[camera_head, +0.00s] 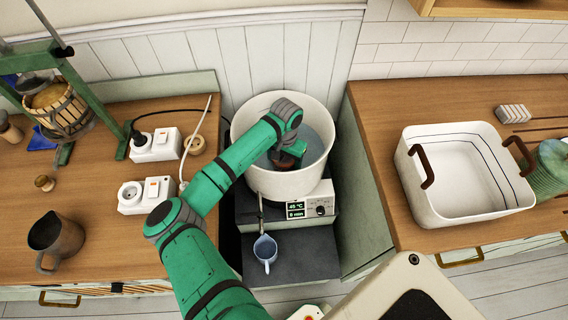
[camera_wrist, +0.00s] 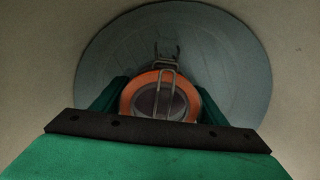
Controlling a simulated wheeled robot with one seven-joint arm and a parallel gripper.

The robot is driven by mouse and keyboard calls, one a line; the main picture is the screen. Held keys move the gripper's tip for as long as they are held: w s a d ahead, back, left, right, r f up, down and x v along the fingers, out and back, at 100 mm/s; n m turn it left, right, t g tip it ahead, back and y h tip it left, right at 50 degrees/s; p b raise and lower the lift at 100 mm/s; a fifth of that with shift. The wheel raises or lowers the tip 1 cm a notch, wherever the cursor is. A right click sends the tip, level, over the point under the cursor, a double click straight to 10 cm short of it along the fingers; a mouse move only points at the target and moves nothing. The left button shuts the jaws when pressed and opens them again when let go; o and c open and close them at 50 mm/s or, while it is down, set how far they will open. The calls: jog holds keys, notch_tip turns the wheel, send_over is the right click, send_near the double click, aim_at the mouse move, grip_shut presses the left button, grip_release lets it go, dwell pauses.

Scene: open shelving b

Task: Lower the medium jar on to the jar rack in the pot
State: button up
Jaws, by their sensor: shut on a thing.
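The pot (camera_head: 250,178) is large and cream-white and stands on a dark heater with a small display. My arm reaches over its rim, and my gripper (camera_head: 290,150) is down inside it. In the wrist view my gripper (camera_wrist: 160,100) is shut on the medium jar (camera_wrist: 135,98), with a finger on each side. The jar shows an orange ring around its lid and a wire clasp. Grey-blue water or floor fills the pot (camera_wrist: 30,90) around it. I cannot make out the jar rack, nor whether the jar touches anything below.
A blue-grey jug (camera_head: 265,250) stands below the pot's front. A white tub (camera_head: 425,195) with brown handles is on the right counter. The left counter holds power sockets (camera_head: 155,145), a dark pitcher (camera_head: 55,238) and a fruit press (camera_head: 62,110).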

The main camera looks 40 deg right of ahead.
jog(key=shift+f, duration=0.35)
dwell(0.7)
jog(key=o, duration=2.1)
jog(key=shift+o, duration=0.2)
jog(key=shift+r, duration=8)
